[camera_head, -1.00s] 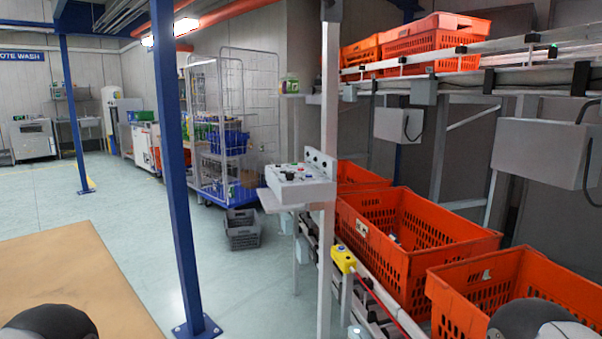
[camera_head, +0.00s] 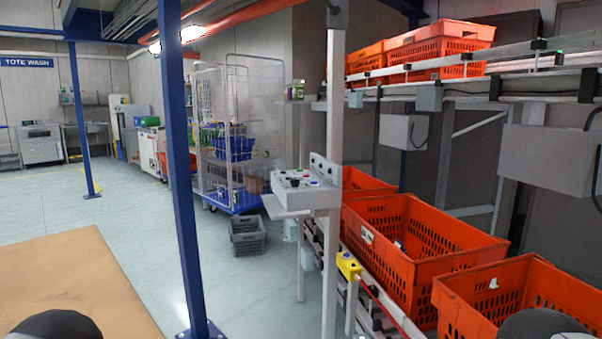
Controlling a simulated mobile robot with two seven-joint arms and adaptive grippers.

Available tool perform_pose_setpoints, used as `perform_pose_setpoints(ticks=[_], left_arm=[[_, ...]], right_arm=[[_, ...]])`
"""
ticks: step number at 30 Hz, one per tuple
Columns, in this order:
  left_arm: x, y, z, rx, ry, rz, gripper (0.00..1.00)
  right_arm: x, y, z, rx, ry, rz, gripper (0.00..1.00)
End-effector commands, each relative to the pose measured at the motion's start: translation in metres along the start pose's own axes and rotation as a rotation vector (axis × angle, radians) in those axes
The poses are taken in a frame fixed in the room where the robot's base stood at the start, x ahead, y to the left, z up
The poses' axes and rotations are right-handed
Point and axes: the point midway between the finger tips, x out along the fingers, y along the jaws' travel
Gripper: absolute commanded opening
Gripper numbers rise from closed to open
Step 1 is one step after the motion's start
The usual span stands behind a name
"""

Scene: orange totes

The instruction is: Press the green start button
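A light grey control box (camera_head: 306,194) with small coloured buttons on its sloped top is fixed to a pale upright post (camera_head: 333,130) near the middle of the head view. A red button and several dark knobs show on it. A small greenish spot is on its left part, too small to tell clearly as the green start button. Neither of my grippers is in view. Only rounded dark parts of my arms show at the bottom left and bottom right edges, well apart from the box.
Orange totes (camera_head: 412,268) stand on a lower conveyor at the right, more on the upper rail (camera_head: 440,78). A blue post (camera_head: 178,170) stands left of the box. A tan table top (camera_head: 80,285) is at front left. A grey crate (camera_head: 247,237) lies on the floor.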

Motion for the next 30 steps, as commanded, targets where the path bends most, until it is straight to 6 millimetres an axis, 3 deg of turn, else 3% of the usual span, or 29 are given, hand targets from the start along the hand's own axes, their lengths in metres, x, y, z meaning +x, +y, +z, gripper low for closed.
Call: perform_pose_setpoints(ticks=[8, 12, 30], left_arm=[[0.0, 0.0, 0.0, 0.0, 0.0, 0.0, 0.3], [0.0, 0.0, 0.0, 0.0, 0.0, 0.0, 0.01], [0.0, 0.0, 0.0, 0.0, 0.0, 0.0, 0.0]], right_arm=[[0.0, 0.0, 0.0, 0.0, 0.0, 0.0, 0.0], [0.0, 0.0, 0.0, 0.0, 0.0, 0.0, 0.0], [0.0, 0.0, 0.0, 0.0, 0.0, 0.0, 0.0]])
